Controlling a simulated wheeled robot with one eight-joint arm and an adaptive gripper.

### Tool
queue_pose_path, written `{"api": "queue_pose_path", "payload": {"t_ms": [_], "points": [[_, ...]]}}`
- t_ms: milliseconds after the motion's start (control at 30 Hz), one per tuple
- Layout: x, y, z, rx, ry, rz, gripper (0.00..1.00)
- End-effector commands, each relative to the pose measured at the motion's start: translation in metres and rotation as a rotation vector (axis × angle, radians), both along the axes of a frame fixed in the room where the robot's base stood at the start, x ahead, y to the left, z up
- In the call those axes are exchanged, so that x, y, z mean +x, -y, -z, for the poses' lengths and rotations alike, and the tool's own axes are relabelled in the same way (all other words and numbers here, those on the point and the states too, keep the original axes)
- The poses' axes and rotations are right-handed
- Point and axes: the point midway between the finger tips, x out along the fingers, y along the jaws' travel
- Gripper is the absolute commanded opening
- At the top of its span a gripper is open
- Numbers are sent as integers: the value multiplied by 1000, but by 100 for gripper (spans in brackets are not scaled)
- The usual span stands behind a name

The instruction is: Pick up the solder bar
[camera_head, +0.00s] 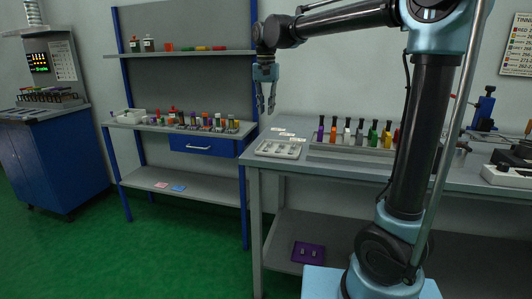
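My gripper (266,106) hangs fingers-down in the air, in front of the wall and above the left end of the grey workbench (340,170). Its two fingers are apart, with nothing visible between them. I cannot pick out the solder bar for certain. A pale tray (263,151) with small light pieces in it lies on the bench's left end, below my gripper in the picture. The pieces are too small to name.
Several bottles in colours stand in a grey rack (320,149) on the bench. A blue-framed shelf (135,121) with small jars stands at left, and a blue cabinet (85,165) at far left. A purple mat (296,253) lies on the bench's lower shelf. The green floor at left is clear.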

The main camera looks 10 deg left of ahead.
Motion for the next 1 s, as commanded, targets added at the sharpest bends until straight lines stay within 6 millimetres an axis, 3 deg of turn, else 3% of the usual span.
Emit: {"api": "queue_pose_path", "payload": {"t_ms": [433, 767, 1000], "points": [[0, 1, 77, 0, 0, 0, 18], [0, 0, 100, 0, 0, 0, 18], [0, 0, 130, 0, 0, 0, 18]]}}
